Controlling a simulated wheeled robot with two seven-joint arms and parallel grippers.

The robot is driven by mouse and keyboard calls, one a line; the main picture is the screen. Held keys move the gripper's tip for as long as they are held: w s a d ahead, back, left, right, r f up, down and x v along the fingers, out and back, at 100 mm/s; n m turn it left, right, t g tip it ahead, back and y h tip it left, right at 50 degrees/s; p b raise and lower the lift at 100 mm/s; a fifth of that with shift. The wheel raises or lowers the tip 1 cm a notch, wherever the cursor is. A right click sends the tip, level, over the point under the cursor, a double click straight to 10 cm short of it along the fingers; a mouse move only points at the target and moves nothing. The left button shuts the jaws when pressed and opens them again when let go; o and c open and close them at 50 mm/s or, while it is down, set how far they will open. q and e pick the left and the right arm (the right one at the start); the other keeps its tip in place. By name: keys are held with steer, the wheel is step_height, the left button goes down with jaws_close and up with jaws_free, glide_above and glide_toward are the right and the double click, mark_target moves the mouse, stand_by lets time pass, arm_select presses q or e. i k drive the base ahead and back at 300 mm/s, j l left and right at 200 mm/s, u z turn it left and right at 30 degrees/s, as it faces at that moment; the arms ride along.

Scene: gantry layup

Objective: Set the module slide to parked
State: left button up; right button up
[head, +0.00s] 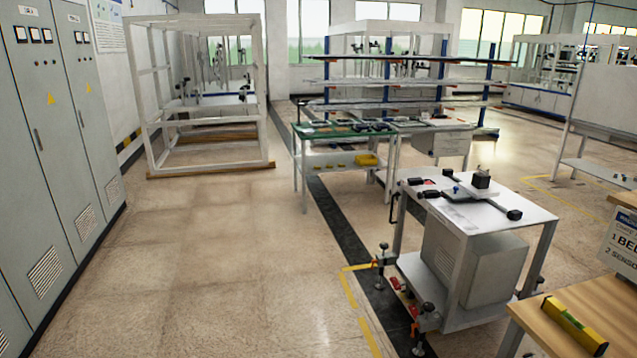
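The likely module slide is a white plate with a black block (481,179) on top of a white wheeled-looking module cart (540,218) at right of centre. Black parts lie around it on the cart top: one (514,214) at the front right, another (432,194) at the left. I cannot tell from here which position the slide is in. Neither of my grippers is in view.
Grey cabinets (45,150) line the left. A white frame (205,95) and a green-topped bench (330,130) stand farther back. A wooden table (590,300) with a yellow level (574,325) is at lower right. The floor (220,250) left of the cart is clear.

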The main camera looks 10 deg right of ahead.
mark_target(479, 188)
steer(key=i, duration=0.85)
steer(key=i+j, duration=0.1)
steer(key=i, duration=0.75)
steer(key=z, duration=0.05)
